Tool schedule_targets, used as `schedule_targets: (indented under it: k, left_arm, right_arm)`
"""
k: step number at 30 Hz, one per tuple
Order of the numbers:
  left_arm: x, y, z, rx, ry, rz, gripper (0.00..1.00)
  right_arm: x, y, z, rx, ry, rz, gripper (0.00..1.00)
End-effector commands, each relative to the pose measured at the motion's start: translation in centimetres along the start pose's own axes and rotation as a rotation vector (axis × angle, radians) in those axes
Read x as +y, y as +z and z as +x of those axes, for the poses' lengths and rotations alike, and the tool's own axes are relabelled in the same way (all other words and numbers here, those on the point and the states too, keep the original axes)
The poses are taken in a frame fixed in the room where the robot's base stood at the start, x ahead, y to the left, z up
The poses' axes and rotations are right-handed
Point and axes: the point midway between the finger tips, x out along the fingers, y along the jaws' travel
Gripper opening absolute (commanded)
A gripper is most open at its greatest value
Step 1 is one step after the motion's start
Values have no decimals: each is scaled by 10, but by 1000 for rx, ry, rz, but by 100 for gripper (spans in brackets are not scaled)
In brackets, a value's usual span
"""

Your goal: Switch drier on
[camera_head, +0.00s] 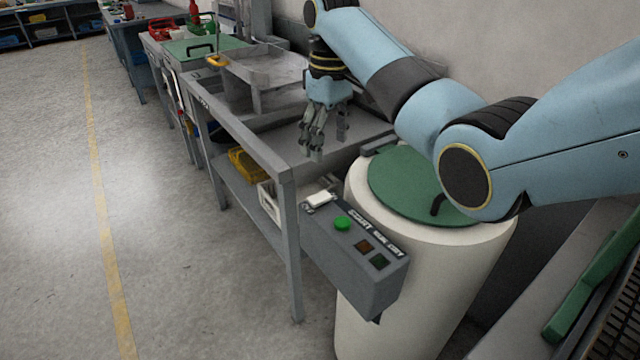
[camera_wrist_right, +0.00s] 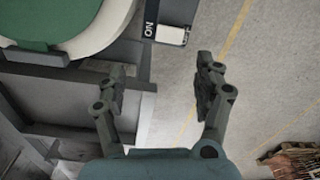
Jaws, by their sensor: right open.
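The drier (camera_head: 420,285) is a white drum with a green lid (camera_head: 400,185) on top. A grey control box (camera_head: 345,262) is fixed to its front, with a green button (camera_head: 342,223), two dark square parts and a white rocker-like switch (camera_head: 318,200) at its left end. In the right wrist view the white switch (camera_wrist_right: 172,35) lies beside the letters "ON", ahead of the fingertips. My right gripper (camera_head: 328,143) is open and empty, pointing down above the grey bench, behind and above the control box. It also shows in the right wrist view (camera_wrist_right: 161,80). My left gripper is not in view.
A grey bench (camera_head: 245,133) with a raised metal tray stands left of the drier. Yellow and white bins (camera_head: 268,203) sit on its lower shelf. A green-edged rack (camera_head: 585,290) is at the right. The floor (camera_head: 190,270) at left is open.

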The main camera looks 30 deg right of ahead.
Motion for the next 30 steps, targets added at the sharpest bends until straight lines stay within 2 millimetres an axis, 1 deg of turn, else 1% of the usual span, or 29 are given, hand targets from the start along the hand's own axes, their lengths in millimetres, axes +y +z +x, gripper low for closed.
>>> schedule_targets:
  k: [1,3,5,7,11,18,21,25,30]
  left_arm:
    - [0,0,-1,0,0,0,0]
    - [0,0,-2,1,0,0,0]
    - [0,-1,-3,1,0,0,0]
    - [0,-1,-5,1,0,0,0]
    - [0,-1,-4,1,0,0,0]
    - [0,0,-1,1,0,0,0]
    - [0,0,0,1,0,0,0]
    - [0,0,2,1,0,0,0]
    - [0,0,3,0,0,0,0]
  right_arm:
    - [-4,-1,0,-2,8,80,69]
    - [-7,-1,1,-4,21,180,69]
    - [-11,-2,3,-6,29,231,69]
    - [-20,-2,9,-10,25,233,69]
    - [-20,-1,27,-13,23,230,69]
    - [-19,0,76,-13,23,229,69]
    - [-18,0,93,-13,23,228,69]
    - [-18,-1,107,-11,23,228,69]
    - [-18,-1,114,-9,24,227,69]
